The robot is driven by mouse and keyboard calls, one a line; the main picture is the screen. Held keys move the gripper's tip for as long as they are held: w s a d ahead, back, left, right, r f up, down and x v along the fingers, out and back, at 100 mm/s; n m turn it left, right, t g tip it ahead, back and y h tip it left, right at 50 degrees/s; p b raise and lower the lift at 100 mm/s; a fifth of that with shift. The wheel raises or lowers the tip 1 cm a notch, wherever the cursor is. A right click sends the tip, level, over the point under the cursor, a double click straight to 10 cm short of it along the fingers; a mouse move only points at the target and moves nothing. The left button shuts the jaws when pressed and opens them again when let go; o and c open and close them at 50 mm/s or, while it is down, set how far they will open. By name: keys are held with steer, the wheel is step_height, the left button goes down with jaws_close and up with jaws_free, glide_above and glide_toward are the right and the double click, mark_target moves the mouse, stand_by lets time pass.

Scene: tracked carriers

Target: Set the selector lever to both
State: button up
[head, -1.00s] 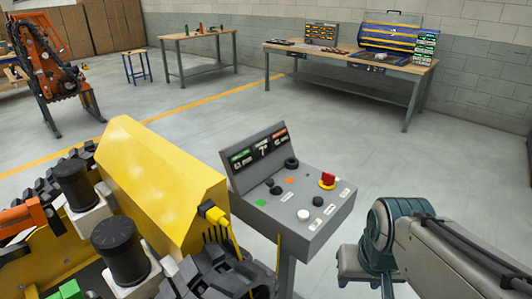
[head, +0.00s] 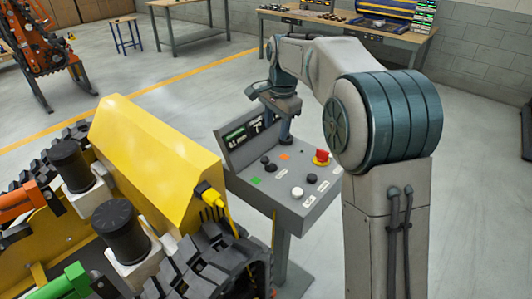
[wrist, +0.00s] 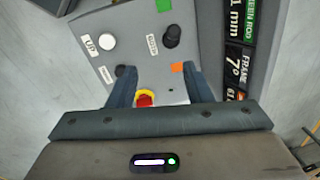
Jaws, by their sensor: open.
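The grey control console (head: 245,160) stands left of my arm in the head view. A black lever knob (head: 268,163), apparently the selector lever, stands on its top between a green patch (head: 256,180) and an orange patch (head: 284,156). In the wrist view the knob (wrist: 172,35) shows beyond my fingertips, beside a printed label. Which setting it points to cannot be told. My gripper (wrist: 158,80) is open and empty, fingers down over the console's far part. A red stop button (wrist: 144,99) with yellow collar shows between the fingers; it is also in the head view (head: 321,157).
A white button (head: 297,191) and a black button (head: 311,178) sit at the console's near edge. The display panel (head: 240,135) rises at its back. A yellow tracked carrier (head: 150,150) stands close on the left. Workbenches (head: 350,28) are far behind.

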mark_target(265, 157)
steer(key=shift+m, duration=0.4)
steer(key=w+a+f, duration=0.1)
steer(key=f, duration=0.3)
steer(key=w+a+f, duration=0.1)
steer(key=f, duration=0.4)
steer(key=w+a+f+p, duration=0.1)
steer(key=f, duration=0.4)
steer(key=shift+w+f, duration=0.1)
steer(key=shift+w, duration=0.1)
jaws_close()
